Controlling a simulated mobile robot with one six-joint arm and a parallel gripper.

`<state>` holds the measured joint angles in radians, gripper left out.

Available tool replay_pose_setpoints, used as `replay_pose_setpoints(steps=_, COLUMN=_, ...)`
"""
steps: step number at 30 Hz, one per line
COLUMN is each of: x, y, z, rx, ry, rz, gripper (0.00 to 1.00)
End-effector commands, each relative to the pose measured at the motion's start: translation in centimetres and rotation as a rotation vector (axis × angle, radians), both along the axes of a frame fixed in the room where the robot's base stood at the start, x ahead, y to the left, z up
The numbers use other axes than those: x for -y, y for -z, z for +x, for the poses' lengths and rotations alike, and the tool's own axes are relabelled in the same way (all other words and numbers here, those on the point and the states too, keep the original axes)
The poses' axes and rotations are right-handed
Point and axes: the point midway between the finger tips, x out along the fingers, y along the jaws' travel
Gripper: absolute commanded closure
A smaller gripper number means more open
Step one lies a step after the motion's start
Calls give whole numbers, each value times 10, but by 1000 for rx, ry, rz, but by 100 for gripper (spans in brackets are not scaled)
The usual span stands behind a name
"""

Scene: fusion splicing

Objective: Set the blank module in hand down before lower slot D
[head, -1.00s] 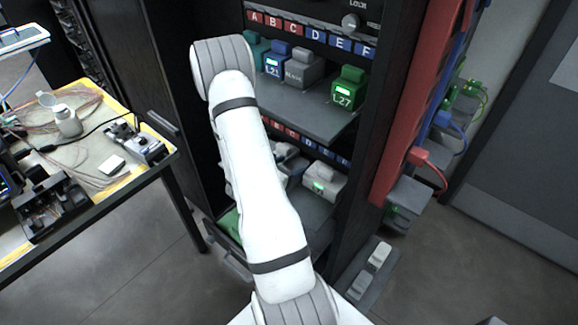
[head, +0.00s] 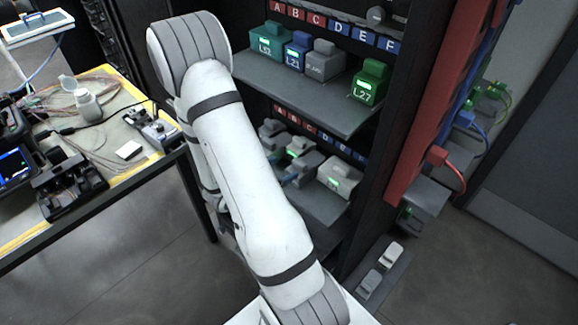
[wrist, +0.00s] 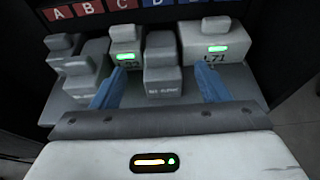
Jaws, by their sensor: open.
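The grey blank module (wrist: 163,82) stands upright on the lower shelf (wrist: 75,103), before the blue D label (wrist: 160,4) in the wrist view. My gripper (wrist: 159,76) is open, with one blue finger on each side of the module and a visible gap to its right. The module's base shows resting on the shelf. In the head view my gripper is mostly hidden behind my arm, and the lower shelf's modules (head: 340,178) show to its right.
On the lower shelf, a second blank module (wrist: 80,78) stands to the left. A green-lit module (wrist: 126,48) stands behind left, and the lit L71 module (wrist: 212,52) close to the right finger. The upper shelf (head: 300,95) overhangs. A cluttered table (head: 100,185) stands left.

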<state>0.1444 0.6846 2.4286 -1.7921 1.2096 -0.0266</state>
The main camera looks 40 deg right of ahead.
Motion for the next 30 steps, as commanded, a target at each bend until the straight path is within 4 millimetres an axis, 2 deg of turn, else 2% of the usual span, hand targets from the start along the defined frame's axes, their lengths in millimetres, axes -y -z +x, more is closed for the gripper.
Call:
replay_pose_setpoints(steps=8, x=-6, y=-10, z=-4, rx=23, ry=31, rz=4, gripper=31)
replay_pose_setpoints(steps=11, x=-9, y=-31, z=-12, rx=92, ry=119, rz=22, gripper=31)
replay_pose_setpoints(steps=16, x=-28, y=-77, z=-42, rx=298, ry=376, rz=113, gripper=31)
replay_pose_setpoints(steps=23, x=-80, y=-117, z=-80, rx=597, ry=726, rz=348, gripper=31)
replay_pose_setpoints(steps=30, x=-155, y=-152, z=-98, rx=883, ry=1041, rz=709, gripper=31)
